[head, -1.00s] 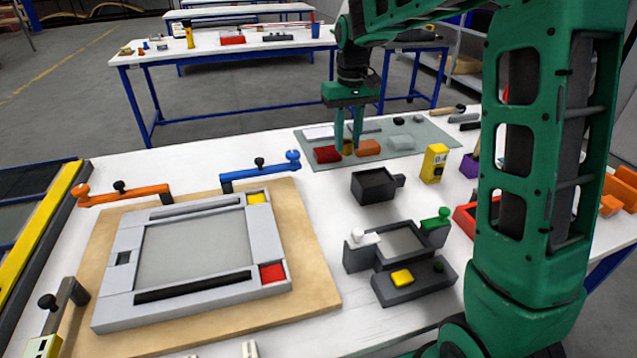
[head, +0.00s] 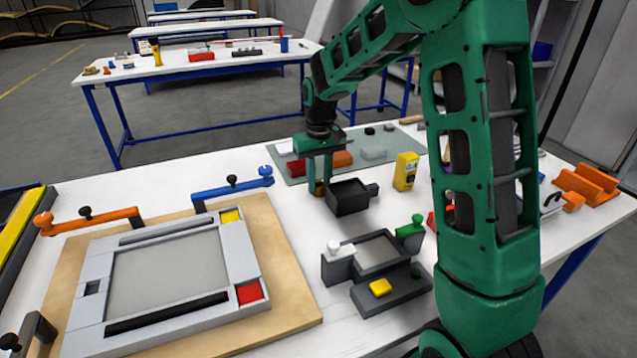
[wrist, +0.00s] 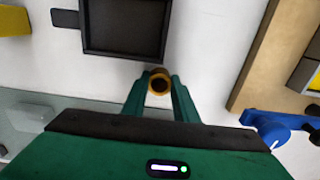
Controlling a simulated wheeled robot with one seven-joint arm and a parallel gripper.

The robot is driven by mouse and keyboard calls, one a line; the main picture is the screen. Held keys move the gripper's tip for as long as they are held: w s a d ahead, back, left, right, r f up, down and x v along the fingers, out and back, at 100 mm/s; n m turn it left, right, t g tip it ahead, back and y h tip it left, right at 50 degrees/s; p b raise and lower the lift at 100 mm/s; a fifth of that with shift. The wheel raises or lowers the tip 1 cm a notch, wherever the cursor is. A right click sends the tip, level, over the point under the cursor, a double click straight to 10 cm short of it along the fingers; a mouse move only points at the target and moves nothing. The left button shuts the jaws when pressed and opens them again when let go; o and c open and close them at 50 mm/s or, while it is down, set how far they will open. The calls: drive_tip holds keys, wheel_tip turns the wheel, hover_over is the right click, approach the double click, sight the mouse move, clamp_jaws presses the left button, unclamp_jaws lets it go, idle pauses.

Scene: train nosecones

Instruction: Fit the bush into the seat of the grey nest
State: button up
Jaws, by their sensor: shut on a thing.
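My gripper (head: 319,180) is shut on the bush, a small brass-coloured ring (wrist: 159,84) held between the green fingertips. In the wrist view its open bore faces the camera. In the head view the bush (head: 318,188) is small and partly hidden by the fingers, just left of a black tray. A dark grey fixture (head: 338,268) with a white and a green clamp stands nearer, to the right of and below my gripper. A light grey frame (head: 166,327) lies on a wooden board. I cannot tell surely which is the nest; no round seat shows clearly.
The black tray (head: 347,199) with a side handle is close to my gripper; it also shows in the wrist view (wrist: 125,54). A grey-green mat (head: 392,139) with several blocks lies behind. A yellow box (head: 405,171) stands right. White table is bare between board and fixture.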

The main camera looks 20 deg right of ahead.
drive_tip(key=o, duration=1.1)
drive_tip(key=shift+o, duration=0.2)
